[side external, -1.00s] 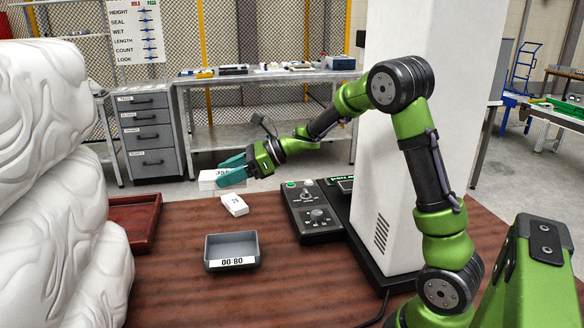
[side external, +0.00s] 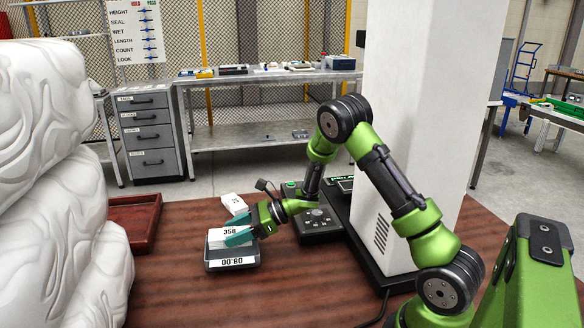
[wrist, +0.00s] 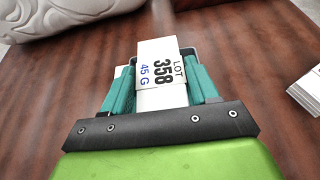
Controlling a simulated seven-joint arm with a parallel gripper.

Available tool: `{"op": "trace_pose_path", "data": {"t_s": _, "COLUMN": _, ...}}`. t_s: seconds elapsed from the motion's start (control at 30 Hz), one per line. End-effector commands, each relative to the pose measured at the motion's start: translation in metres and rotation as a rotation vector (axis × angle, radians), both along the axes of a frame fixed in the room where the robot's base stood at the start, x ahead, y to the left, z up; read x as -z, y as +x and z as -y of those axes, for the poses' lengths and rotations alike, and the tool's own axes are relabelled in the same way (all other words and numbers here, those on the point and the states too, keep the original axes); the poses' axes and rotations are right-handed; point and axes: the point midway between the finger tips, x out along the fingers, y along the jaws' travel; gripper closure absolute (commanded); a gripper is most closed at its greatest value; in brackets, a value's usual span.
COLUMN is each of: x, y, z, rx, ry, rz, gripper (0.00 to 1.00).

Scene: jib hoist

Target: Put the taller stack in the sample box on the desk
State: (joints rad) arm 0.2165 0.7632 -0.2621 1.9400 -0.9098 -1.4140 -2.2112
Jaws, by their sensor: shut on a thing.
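The white stack labelled LOT 358 45 G (side external: 229,232) is between the teal fingers of my gripper (side external: 238,238). The wrist view also shows this stack (wrist: 158,62) with a finger of my gripper (wrist: 161,88) on each side. The stack is over or inside the small grey sample box (side external: 232,264), whose front label reads 00:80 as seen here. I cannot tell whether the stack touches the box floor. Another, smaller-looking white stack (side external: 234,203) lies on the desk just behind the box; it shows at the right edge of the wrist view (wrist: 307,92).
A black control panel (side external: 318,225) stands right of the box, near a white column (side external: 405,120). A red-brown tray (side external: 135,222) and large white sacks (side external: 60,180) are on the left. The front of the brown desk (side external: 250,300) is clear.

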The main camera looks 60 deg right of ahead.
Motion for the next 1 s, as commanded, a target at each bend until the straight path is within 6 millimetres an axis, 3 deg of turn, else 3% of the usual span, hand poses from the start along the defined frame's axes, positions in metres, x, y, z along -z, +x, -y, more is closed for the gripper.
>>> {"op": "trace_pose_path", "data": {"t_s": 0.3, "x": 0.041, "y": 0.000, "z": 0.000, "rx": 0.000, "ry": 0.001, "rz": -0.001, "gripper": 0.77}}
{"op": "trace_pose_path", "data": {"t_s": 0.73, "x": 0.047, "y": 0.001, "z": 0.000, "rx": 0.001, "ry": 0.000, "rz": 0.002, "gripper": 0.77}}
{"op": "trace_pose_path", "data": {"t_s": 0.77, "x": 0.047, "y": 0.001, "z": 0.000, "rx": 0.001, "ry": 0.000, "rz": 0.002, "gripper": 0.40}}
{"op": "trace_pose_path", "data": {"t_s": 0.8, "x": 0.047, "y": 0.001, "z": 0.000, "rx": 0.000, "ry": -0.001, "rz": 0.002, "gripper": 0.33}}
{"op": "trace_pose_path", "data": {"t_s": 1.0, "x": 0.047, "y": 0.001, "z": 0.000, "rx": 0.001, "ry": 0.000, "rz": 0.002, "gripper": 0.30}}
